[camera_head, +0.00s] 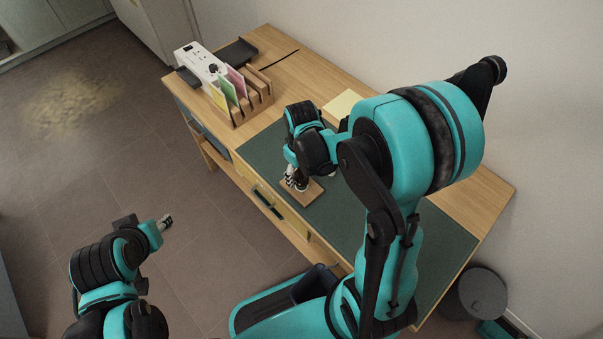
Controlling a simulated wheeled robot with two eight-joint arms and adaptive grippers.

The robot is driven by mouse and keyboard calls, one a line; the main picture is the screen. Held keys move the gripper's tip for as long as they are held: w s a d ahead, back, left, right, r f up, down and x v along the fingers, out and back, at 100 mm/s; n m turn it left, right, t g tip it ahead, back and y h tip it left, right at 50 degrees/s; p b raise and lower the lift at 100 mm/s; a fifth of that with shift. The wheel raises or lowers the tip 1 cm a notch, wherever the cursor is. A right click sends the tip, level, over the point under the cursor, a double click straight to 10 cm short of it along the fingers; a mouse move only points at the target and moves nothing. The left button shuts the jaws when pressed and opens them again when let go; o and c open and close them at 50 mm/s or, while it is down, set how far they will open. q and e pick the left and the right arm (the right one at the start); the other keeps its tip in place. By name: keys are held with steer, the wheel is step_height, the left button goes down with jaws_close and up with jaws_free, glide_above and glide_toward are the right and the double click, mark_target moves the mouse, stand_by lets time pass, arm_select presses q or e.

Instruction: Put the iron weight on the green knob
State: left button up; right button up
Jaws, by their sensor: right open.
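My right gripper (296,181) is over a small wooden board (309,194) on the dark green desk mat (262,152). Its fingers point down at the board, and it is open. Small dark and light shapes show at the fingertips, but I cannot tell gripper parts from any object there. I cannot make out the iron weight or the green knob; the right hand and arm hide part of the board and mat. My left gripper (166,222) is out over the floor, away from the desk, too small to tell open from shut.
A wooden rack with coloured folders (237,95), a white power strip (200,62) and a black tray (238,52) stand at the desk's far left end. A yellow paper (342,103) lies near the wall. A dark bin (478,295) stands at lower right.

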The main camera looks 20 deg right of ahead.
steer(key=shift+r, duration=0.25)
step_height(320, 180, up, 11)
steer(key=p, duration=0.5)
steer(key=shift+r, duration=0.55)
steer(key=s+a+r+m+t, duration=0.2)
steer(key=s+r+m+t, duration=0.1)
steer(key=s+r+t, duration=0.4)
steer(key=shift+a+r+m, duration=0.3)
steer(key=shift+r, duration=0.05)
